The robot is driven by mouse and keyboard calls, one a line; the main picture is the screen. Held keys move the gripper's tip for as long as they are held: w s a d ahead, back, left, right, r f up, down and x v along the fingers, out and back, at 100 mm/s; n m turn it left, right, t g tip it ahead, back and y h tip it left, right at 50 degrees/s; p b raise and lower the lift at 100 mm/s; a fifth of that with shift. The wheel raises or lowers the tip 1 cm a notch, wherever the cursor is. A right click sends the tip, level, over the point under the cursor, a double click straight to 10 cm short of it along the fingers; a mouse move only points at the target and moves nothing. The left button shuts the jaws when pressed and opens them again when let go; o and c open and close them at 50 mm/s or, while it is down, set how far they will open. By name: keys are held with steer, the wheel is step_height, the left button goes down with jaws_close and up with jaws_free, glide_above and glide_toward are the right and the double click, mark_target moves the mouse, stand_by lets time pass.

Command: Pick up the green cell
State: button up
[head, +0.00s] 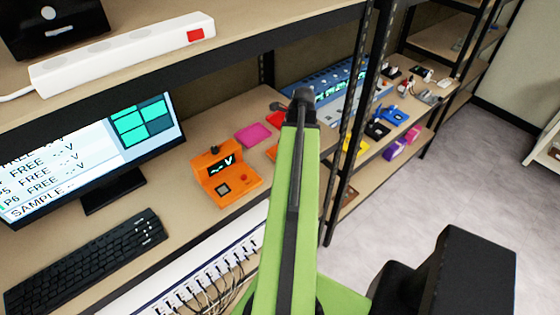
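I cannot make out a green cell in the head view. My own green arm link runs up the middle of the picture and hides part of the bench behind it. The link ends in a dark joint over the shelf. My gripper cannot be made out beyond that joint. An orange device (226,180) with a small dark display stands on the bench to the left of my arm. A pink flat piece (253,134) lies behind it. A long blue unit (328,84) with a lit strip is at the back, partly hidden.
A monitor (95,150) and a black keyboard (85,258) are at left. A white power strip (125,58) lies on the upper shelf. Black posts (352,125) stand right of my arm. A blue piece (395,115) is among small items beyond. Open floor (465,180) is at right.

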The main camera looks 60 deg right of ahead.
steer(key=shift+s+a+f, duration=0.1)
steer(key=shift+a+f, duration=0.05)
steer(key=shift+a, duration=0.05)
steer(key=shift+d, duration=0.1)
steer(key=shift+c, duration=0.6)
jaws_close()
steer(key=shift+d+r+p, duration=0.15)
steer(key=shift+r+p, duration=0.2)
steer(key=shift+p, duration=0.3)
step_height(320, 180, up, 4)
steer(key=p, duration=0.3)
steer(key=shift+p, duration=0.4)
steer(key=s+d+r+p, duration=0.5)
steer(key=d+r+p, duration=0.1)
steer(key=d, duration=0.4)
